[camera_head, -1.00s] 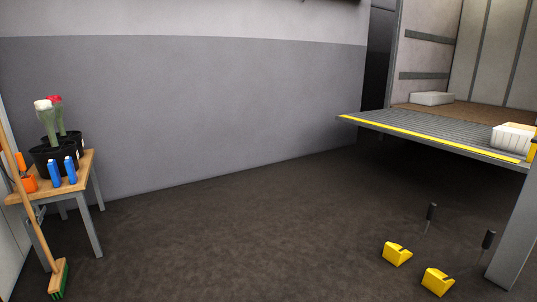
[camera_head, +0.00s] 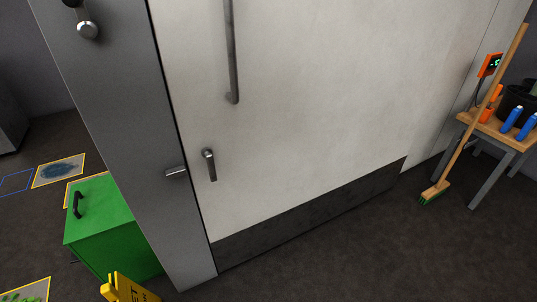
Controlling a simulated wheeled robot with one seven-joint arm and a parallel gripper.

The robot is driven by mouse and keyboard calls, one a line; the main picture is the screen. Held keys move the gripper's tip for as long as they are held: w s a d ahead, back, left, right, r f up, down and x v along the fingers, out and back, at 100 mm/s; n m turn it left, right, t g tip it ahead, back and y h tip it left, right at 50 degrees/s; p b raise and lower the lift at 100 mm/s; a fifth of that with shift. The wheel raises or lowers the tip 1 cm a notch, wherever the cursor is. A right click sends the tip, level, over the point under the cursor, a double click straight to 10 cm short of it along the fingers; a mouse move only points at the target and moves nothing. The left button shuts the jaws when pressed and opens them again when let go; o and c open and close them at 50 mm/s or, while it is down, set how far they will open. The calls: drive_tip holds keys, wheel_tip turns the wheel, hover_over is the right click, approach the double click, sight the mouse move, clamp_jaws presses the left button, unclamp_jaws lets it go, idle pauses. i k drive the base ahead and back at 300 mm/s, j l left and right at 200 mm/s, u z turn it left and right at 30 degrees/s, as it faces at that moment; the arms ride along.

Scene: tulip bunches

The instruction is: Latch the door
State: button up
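The large pale door (camera_head: 310,90) fills the middle of the view, with a dark plate (camera_head: 320,208) along its bottom. A long vertical bar handle (camera_head: 231,50) is on its upper left part. Below it, a small metal latch lever (camera_head: 210,165) hangs down near the door's left edge. A short metal catch (camera_head: 177,172) sticks out from the grey post (camera_head: 130,110) just left of the lever, apart from it. A thin dark line runs between door and post; I cannot tell if the door is fully flush. My gripper is not in view.
A green box (camera_head: 100,222) and a yellow sign (camera_head: 128,290) stand left of the post. A round metal knob (camera_head: 88,30) is on the grey surface. A broom (camera_head: 470,120) leans on a wooden table (camera_head: 490,126) at right. Floor before the door is clear.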

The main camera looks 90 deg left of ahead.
sight(206, 153)
drive_tip(key=u, duration=2.5)
